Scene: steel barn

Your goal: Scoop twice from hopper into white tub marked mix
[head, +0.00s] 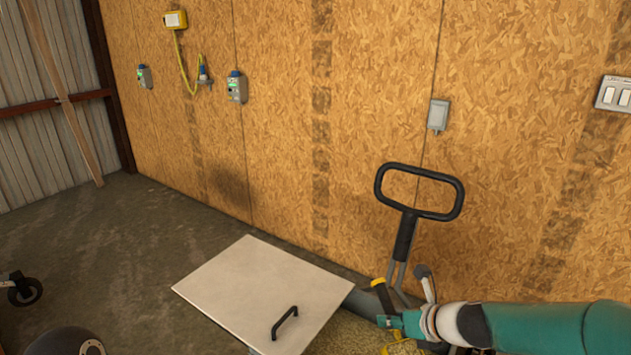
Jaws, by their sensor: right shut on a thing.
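The hopper's pale flat lid (235,285), with a black bar handle (285,322), slants at the bottom middle of the head view. Grain-like tan feed (345,338) shows beside the lid's right edge. My right gripper (392,335) is low over the feed, at the end of my teal arm coming in from the right. It is shut on what looks like a yellow scoop (400,348), mostly hidden by the gripper and the frame's lower edge. The white tub marked mix is not in view. My left gripper is not in view.
A black loop handle (420,215) on a stem stands just behind my right gripper, in front of the board wall (300,130). A black caster wheel (24,292) is at the left edge.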

